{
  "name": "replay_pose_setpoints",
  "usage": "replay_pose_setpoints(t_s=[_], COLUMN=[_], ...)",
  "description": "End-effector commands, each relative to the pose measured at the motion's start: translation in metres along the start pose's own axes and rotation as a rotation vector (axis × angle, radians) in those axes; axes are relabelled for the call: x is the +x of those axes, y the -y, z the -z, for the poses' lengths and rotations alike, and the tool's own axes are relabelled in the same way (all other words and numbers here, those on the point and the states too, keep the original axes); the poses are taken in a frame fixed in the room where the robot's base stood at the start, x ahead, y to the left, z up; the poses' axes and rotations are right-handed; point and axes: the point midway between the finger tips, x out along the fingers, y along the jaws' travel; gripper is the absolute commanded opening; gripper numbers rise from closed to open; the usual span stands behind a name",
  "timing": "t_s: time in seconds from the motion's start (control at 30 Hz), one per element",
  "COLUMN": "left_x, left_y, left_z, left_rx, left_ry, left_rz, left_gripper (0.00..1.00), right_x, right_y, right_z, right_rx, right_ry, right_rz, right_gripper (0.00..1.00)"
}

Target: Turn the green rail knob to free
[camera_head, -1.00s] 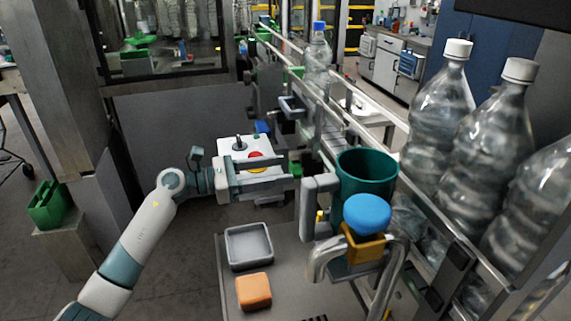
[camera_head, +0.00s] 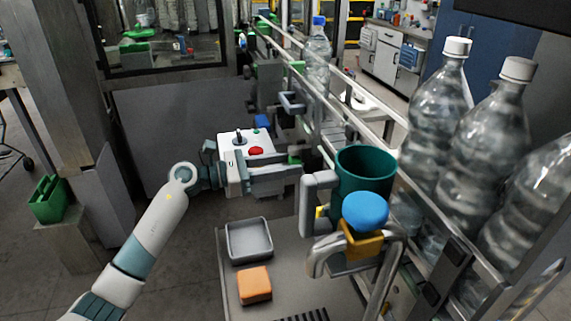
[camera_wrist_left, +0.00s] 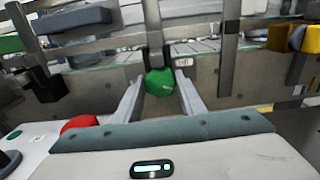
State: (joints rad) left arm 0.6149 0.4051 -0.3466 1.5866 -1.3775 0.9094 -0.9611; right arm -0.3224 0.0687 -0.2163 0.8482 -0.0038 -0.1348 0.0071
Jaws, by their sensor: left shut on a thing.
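The green rail knob (camera_wrist_left: 160,82) sits between the two fingers of my left gripper (camera_wrist_left: 160,95) in the left wrist view, below a dark bracket on the rail. The fingers lie on both sides of it and are shut on it. In the head view my left gripper (camera_head: 293,178) reaches right to the lower edge of the conveyor rail, and its fingers largely hide the knob there. The knob's exact turn angle cannot be told. My right gripper is not in view.
A white control box (camera_head: 232,148) with a red button (camera_head: 256,152) stands right behind my left gripper. A teal cup (camera_head: 366,172) and a blue knob (camera_head: 365,211) are to the right. A grey tray (camera_head: 249,239) and orange block (camera_head: 254,285) lie below.

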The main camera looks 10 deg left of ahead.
Motion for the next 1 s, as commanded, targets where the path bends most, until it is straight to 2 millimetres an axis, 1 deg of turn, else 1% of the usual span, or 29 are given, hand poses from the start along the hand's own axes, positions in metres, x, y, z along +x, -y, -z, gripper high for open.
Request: replay_pose_setpoints(t_s=[0.17,0.33,0.4,0.47,0.67,0.7,0.73,0.77,1.0], left_x=[0.0,-0.001,-0.001,0.0,0.0,0.0,0.0,0.0,0.0], left_y=[-0.001,-0.001,-0.002,-0.001,-0.002,-0.002,-0.002,-0.001,-0.001], left_z=[-0.001,-0.001,0.0,0.0,0.0,0.0,0.0,0.0,0.0], left_rx=[-0.096,-0.217,-0.237,-0.243,-0.241,-0.241,-0.241,-0.241,-0.24], left_ry=[-0.002,-0.002,-0.001,0.0,0.001,0.001,0.001,0.001,0.0], left_rz=[0.0,-0.001,-0.001,-0.001,-0.001,-0.001,-0.001,-0.001,-0.001], left_gripper=[0.14,0.14,0.14,0.14,0.14,0.46,0.53,0.55,0.55], right_x=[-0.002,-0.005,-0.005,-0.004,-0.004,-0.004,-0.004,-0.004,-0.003], right_y=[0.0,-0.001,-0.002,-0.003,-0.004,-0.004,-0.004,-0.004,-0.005], right_z=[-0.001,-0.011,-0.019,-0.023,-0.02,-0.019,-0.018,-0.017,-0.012], right_rx=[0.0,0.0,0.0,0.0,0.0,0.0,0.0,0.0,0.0], right_ry=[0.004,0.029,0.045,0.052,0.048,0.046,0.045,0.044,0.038], right_rz=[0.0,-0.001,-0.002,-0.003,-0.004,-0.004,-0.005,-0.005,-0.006], right_gripper=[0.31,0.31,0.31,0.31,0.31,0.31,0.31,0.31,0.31])
